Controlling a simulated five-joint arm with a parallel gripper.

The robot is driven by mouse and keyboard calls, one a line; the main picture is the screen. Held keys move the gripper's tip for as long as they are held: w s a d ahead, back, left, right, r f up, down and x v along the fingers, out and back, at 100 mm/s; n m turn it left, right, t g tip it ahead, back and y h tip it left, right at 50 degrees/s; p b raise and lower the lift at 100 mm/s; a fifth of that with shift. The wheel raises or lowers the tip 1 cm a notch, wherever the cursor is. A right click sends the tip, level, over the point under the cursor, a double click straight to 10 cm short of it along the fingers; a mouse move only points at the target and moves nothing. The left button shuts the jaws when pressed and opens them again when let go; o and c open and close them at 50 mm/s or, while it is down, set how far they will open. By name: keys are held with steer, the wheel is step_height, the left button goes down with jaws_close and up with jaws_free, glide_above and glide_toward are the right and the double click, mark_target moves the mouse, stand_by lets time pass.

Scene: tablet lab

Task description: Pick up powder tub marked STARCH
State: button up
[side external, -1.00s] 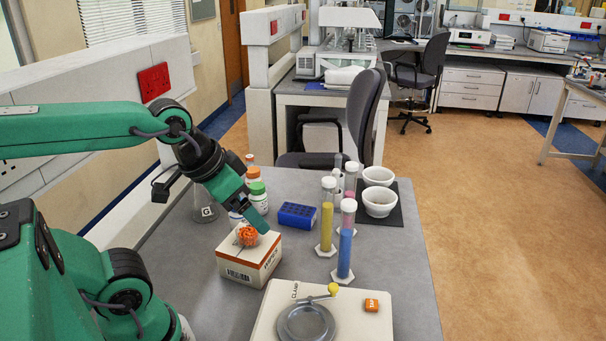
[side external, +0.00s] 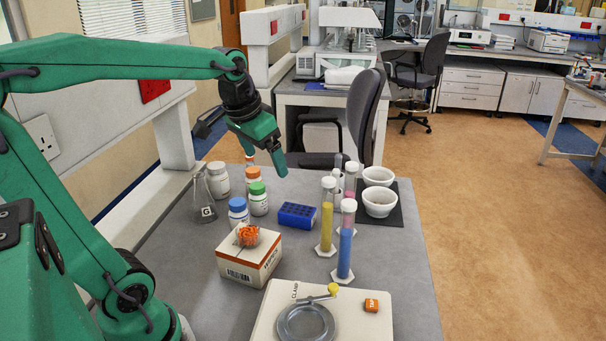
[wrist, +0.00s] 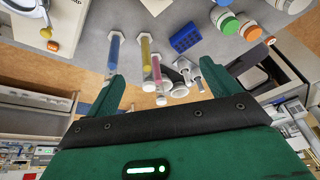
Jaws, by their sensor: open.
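Several tubs stand at the far left of the grey bench: one with a white cap (side external: 217,178), one with an orange cap (side external: 253,177), one with a green cap (side external: 258,199) and one with a blue cap (side external: 238,211). Their labels are too small to read, so I cannot tell which is marked STARCH. My gripper (side external: 279,164) is above the bench, beyond and to the right of the tubs, touching none. In the wrist view my gripper (wrist: 163,88) is open and empty; the orange cap (wrist: 251,31) and green cap (wrist: 227,23) show at upper right.
A flask (side external: 203,205) stands left of the tubs. A wipes box (side external: 262,262) with an orange crumpled item on top is in front. A blue rack (side external: 297,215), filled cylinders (side external: 346,240) and white bowls (side external: 380,203) stand to the right. A clamp plate (side external: 270,318) is nearest.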

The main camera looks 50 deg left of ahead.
steer(key=w+a+f+n+g, duration=0.1)
steer(key=w+a, duration=0.5)
steer(key=a, duration=0.4)
steer(key=n+g+h, duration=0.1)
steer(key=n+g, duration=0.1)
steer(key=g, duration=0.1)
glide_above(216, 165)
steer(key=f, duration=1.4)
steer(key=shift+w+d, duration=0.1)
steer(key=shift+d, duration=0.15)
steer(key=shift+a+f, duration=0.2)
steer(key=shift+f, duration=3.95)
steer(key=shift+r, duration=0.1)
steer(key=c, duration=1.3)
